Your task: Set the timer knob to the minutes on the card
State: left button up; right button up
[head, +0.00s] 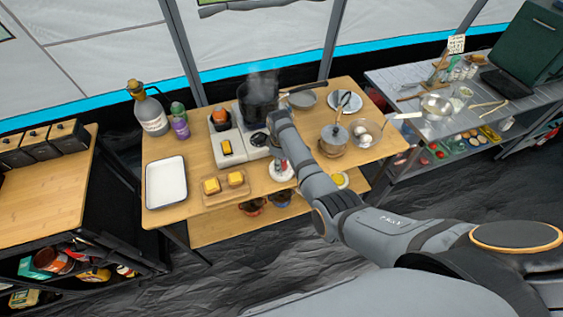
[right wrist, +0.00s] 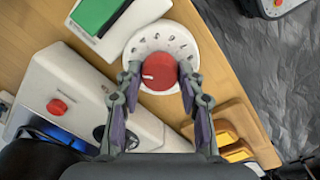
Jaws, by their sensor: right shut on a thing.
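The timer is a round white dial (right wrist: 140,45) with dark marks around a red knob (right wrist: 158,66). A white pointer line on the knob points left in the right wrist view. My right gripper (right wrist: 160,78) is shut on the knob, one finger on each side. In the head view the timer's white base (head: 281,176) shows near the table's front edge, partly under my right arm. A white card (head: 456,44) with writing stands at the back of the right-hand table, too small to read. My left gripper is out of view.
A steaming dark pot (head: 258,100) stands on the stove behind the timer. A board with yellow blocks (head: 236,179) and a white tray (head: 166,182) lie to the left. A white device with a green panel (right wrist: 98,12) is beside the dial.

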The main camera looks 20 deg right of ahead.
dwell(0.9)
jog(key=o, duration=1.2)
jog(key=shift+c, duration=0.2)
notch_tip(320, 180, up, 12)
jog(key=shift+s+a, duration=0.25)
jog(key=shift+s, duration=0.05)
jog(key=shift+f, duration=0.1)
